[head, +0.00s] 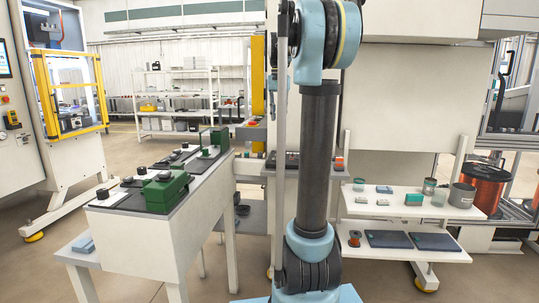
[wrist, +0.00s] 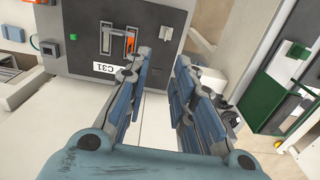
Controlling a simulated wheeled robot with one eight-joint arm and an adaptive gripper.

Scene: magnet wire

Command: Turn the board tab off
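In the wrist view, a dark board (wrist: 77,59) fills the upper left. It carries a grey-framed slot with an orange tab (wrist: 131,41) and a white label reading C31 (wrist: 103,67). The orange tab sits at the right side of the slot, close to the tip of the left finger. My gripper (wrist: 165,57) is open, with its blue-padded fingers apart and nothing between them. The fingertips are just below and right of the slot; I cannot tell if the left one touches the board. My gripper is not visible in the head view.
A green and white panel (wrist: 271,97) stands at right. In the head view, a bench with a green device (head: 166,190) is left, and white shelves with containers (head: 415,205) are right.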

